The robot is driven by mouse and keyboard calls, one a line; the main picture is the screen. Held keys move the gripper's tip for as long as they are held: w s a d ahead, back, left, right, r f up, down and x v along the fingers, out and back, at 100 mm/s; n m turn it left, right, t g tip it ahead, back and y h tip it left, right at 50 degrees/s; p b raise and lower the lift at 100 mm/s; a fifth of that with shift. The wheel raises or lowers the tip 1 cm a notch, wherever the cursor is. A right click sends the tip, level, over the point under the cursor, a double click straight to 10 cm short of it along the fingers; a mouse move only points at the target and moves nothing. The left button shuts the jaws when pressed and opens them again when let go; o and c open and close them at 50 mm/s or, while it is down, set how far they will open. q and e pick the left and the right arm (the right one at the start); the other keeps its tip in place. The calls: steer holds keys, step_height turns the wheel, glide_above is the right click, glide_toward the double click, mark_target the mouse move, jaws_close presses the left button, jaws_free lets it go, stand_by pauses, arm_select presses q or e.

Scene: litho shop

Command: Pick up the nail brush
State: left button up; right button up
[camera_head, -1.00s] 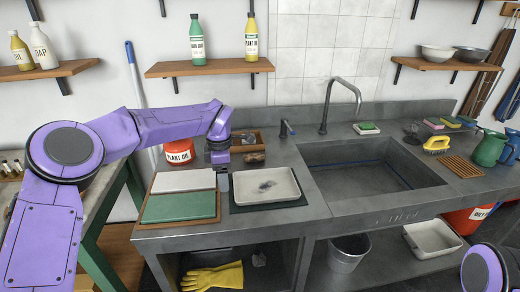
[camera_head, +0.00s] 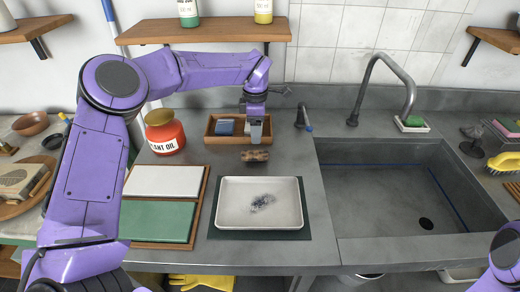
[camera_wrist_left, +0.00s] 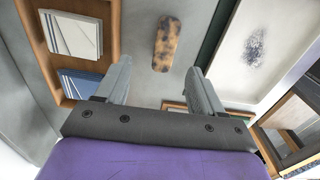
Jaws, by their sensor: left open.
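The nail brush appears to be the small mottled brown wooden block (camera_head: 255,155) on the grey counter, between the wooden box and the white tray. It shows in the left wrist view (camera_wrist_left: 168,43) lying lengthwise, beyond the fingertips, its bristles not visible. My left gripper (camera_head: 256,138) points down just behind the block in the head view. In the left wrist view my left gripper (camera_wrist_left: 160,75) is open and empty, with the block apart from both fingers. My right gripper is out of view.
A wooden box (camera_head: 210,138) with small blue and white packets stands close behind. A white tray (camera_head: 225,222) lies in front. A yellow brush (camera_head: 503,162) lies far right.

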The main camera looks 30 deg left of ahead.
mark_target(256, 154)
arm_select(q)
steer(key=f+p, duration=0.1)
steer(key=f, duration=0.2)
steer(key=f+p, duration=0.1)
steer(key=f, duration=0.2)
steer(key=s+f+p, duration=0.1)
steer(key=f, duration=0.2)
steer(key=shift+d+f, duration=0.1)
steer(key=shift+d, duration=0.05)
steer(key=c, duration=1.1)
